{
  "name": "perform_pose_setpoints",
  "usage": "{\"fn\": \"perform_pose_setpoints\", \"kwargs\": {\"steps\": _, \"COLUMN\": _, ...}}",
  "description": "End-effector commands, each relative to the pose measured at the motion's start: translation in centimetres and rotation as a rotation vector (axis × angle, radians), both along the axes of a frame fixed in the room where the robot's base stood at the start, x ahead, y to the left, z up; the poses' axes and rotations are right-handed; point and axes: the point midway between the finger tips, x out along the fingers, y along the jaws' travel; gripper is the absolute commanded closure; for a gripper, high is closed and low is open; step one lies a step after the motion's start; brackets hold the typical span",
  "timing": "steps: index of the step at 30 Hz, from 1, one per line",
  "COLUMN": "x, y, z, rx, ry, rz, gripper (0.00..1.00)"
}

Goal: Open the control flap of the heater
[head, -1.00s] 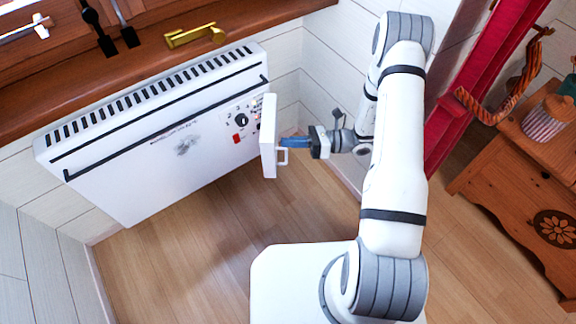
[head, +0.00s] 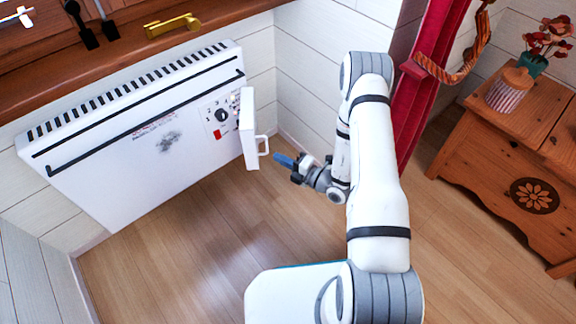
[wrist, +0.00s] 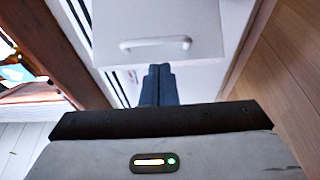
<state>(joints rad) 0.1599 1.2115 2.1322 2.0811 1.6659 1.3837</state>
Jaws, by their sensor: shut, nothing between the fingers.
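The white heater (head: 125,160) hangs on the wall at the left of the head view. Its control flap (head: 248,128) stands swung out at the heater's right end, with a small white handle (head: 263,145) on its face. The dial (head: 221,115) and red switch (head: 219,134) show uncovered beside it. My gripper (head: 277,157) is shut and empty, a little to the right of the handle and apart from it. In the wrist view, the flap (wrist: 160,18) and its handle (wrist: 156,43) lie just beyond my shut blue fingers (wrist: 158,70).
A wooden sill (head: 110,65) with a brass latch (head: 172,25) runs above the heater. A red curtain (head: 430,75) and a wooden chest (head: 510,165) stand at the right. The wooden floor (head: 175,235) below the heater is clear.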

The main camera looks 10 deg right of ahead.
Motion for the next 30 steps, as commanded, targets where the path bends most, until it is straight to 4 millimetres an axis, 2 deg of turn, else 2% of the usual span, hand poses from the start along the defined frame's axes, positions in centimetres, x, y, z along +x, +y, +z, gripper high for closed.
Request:
{"fn": "perform_pose_setpoints", "kwargs": {"steps": 1, "x": 0.6, "y": 1.0, "z": -0.3, "rx": -0.001, "ry": -0.003, "rz": 0.006, "gripper": 1.0}}
{"fn": "perform_pose_setpoints", "kwargs": {"steps": 6, "x": 2.2, "y": 3.0, "z": -0.2, "rx": -0.001, "ry": -0.004, "rz": 0.007, "gripper": 1.0}}
{"fn": "perform_pose_setpoints", "kwargs": {"steps": 12, "x": 3.1, "y": 4.1, "z": -0.1, "rx": -0.001, "ry": -0.002, "rz": 0.005, "gripper": 1.0}}
{"fn": "perform_pose_setpoints", "kwargs": {"steps": 21, "x": 3.0, "y": 4.7, "z": 0.0, "rx": -0.001, "ry": -0.001, "rz": 0.013, "gripper": 1.0}}
{"fn": "perform_pose_setpoints", "kwargs": {"steps": 30, "x": 3.5, "y": 2.8, "z": 0.0, "rx": 0.0, "ry": -0.003, "rz": 0.022, "gripper": 1.0}}
